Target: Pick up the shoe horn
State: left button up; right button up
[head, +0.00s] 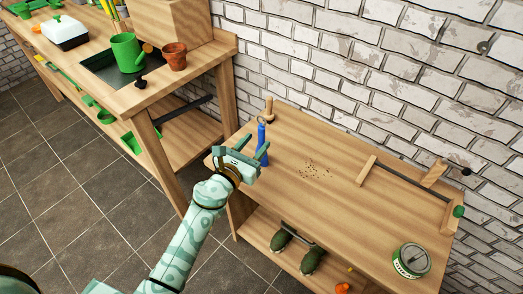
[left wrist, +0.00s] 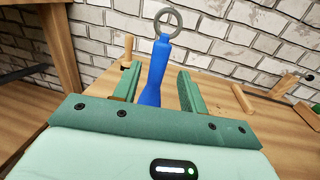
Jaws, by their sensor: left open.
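The blue shoe horn (head: 262,146) stands upright near the left end of the wooden bench, with a grey ring at its top. It also shows in the left wrist view (left wrist: 157,72), ahead of my palm and in line with the gap between the fingers. My left gripper (head: 253,149) is open, with its fingers pointing toward the shoe horn. In the left wrist view, one finger of the gripper (left wrist: 158,82) is on each side of the shoe horn, and I see no contact. My right gripper is not in view.
A wooden peg (head: 268,108) stands just behind the shoe horn. Dark crumbs (head: 315,169), a wooden block (head: 366,170) and a round green tin (head: 411,260) are farther right on the bench. A taller bench with a green watering can (head: 126,52) stands left. A brick wall is behind.

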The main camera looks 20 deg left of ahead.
aim_at(260, 138)
pick_arm(q)
jog(key=x, duration=0.4)
jog(key=shift+w+f+b, duration=0.25)
jog(key=shift+w+b, duration=0.05)
jog(key=shift+b, duration=0.1)
jog(key=shift+r, duration=0.1)
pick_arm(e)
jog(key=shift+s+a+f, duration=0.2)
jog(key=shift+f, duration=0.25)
pick_arm(q)
grip_shut()
